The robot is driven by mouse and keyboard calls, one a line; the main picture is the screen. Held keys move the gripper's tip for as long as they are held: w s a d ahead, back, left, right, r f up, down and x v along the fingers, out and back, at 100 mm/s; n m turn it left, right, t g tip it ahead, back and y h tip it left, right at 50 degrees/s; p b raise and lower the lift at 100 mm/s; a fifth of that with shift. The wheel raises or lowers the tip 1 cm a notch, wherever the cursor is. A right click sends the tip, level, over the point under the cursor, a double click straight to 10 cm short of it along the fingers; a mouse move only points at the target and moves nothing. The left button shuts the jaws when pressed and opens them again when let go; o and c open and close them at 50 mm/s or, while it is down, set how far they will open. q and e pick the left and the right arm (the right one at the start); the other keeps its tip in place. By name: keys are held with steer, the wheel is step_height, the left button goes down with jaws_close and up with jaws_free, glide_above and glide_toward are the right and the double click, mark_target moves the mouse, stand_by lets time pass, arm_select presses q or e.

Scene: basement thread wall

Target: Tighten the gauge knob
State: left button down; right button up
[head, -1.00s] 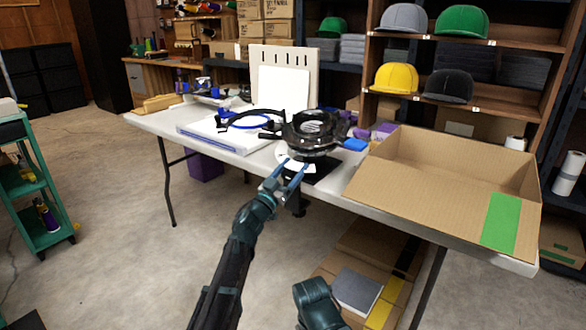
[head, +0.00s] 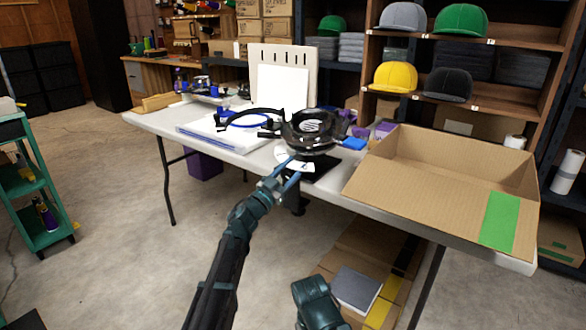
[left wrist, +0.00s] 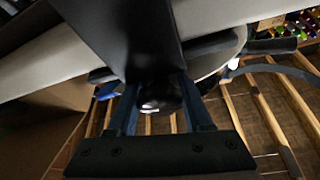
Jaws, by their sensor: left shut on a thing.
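The gauge knob (left wrist: 160,97) is a dark, shiny round piece between the two fingers of my left gripper (left wrist: 160,108) in the left wrist view. A broad black bracket (left wrist: 115,35) covers its upper part. In the head view, my left gripper (head: 290,169) is at the table's front edge, just below the black ring-shaped cap gauge (head: 312,130). The gripper is shut on the knob. The knob cannot be made out in the head view. My right gripper does not show; only a dark link of my right arm is at the bottom.
An open cardboard box (head: 420,190) takes up the right of the white table (head: 240,158). A blue piece (head: 353,143) lies just right of the gauge. A black-and-blue hoop (head: 250,120) lies to the left. A green cart (head: 40,205) stands far left.

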arm_select(q)
steer(key=shift+c, duration=1.6)
jaws_free()
steer(key=b+v, duration=0.5)
steer(key=v, duration=0.9)
steer(key=shift+d, duration=0.1)
